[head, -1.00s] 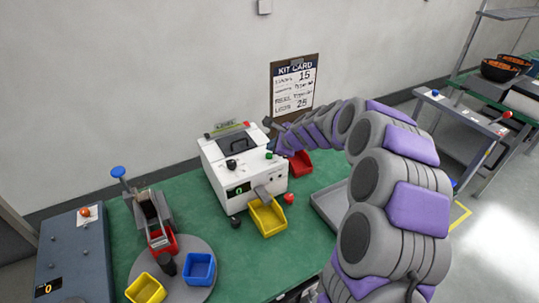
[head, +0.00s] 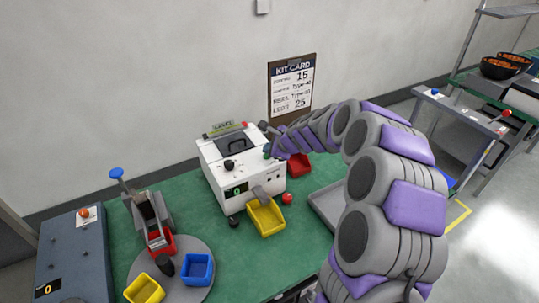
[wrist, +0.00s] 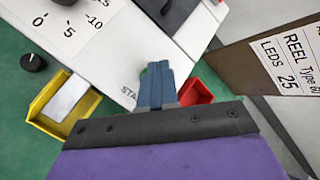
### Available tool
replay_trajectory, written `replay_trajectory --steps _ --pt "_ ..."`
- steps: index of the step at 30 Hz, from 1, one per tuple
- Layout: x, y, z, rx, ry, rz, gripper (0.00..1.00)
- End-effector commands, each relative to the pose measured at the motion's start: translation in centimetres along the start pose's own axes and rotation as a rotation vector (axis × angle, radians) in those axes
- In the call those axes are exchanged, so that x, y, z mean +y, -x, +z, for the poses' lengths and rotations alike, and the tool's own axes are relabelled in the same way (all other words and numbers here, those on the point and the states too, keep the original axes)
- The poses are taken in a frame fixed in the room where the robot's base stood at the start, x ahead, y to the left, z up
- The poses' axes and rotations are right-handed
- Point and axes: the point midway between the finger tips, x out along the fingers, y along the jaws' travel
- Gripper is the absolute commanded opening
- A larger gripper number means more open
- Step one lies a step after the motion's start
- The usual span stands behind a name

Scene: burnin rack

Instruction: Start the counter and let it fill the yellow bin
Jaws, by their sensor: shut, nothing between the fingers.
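The white counter (head: 228,178) stands on the green bench, and its display (head: 237,191) reads 0. A yellow bin (head: 266,219) sits at its front below the chute (head: 261,193); it also shows in the wrist view (wrist: 50,122) and looks empty. My gripper (head: 271,152) is at the counter's right front edge. In the wrist view my gripper (wrist: 157,72) is shut and empty, over the partly hidden lettering "STA". A sliver of green button (wrist: 143,71) shows beside the fingertips; I cannot tell whether they touch it.
A red bin (head: 299,166) is right of the counter and a red knob (head: 287,198) is at its front right. A kit card (head: 292,88) stands behind. A grey tray (head: 328,206) lies to the right. A turntable (head: 206,289) with small bins is at front left.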

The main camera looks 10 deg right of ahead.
Motion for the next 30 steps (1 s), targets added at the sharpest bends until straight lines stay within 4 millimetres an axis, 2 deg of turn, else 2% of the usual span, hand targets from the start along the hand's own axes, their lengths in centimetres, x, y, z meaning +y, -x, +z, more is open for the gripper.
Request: replay_trajectory --steps 30 --pt "0.1 -0.3 -1.1 0.0 -0.003 -0.003 0.0"
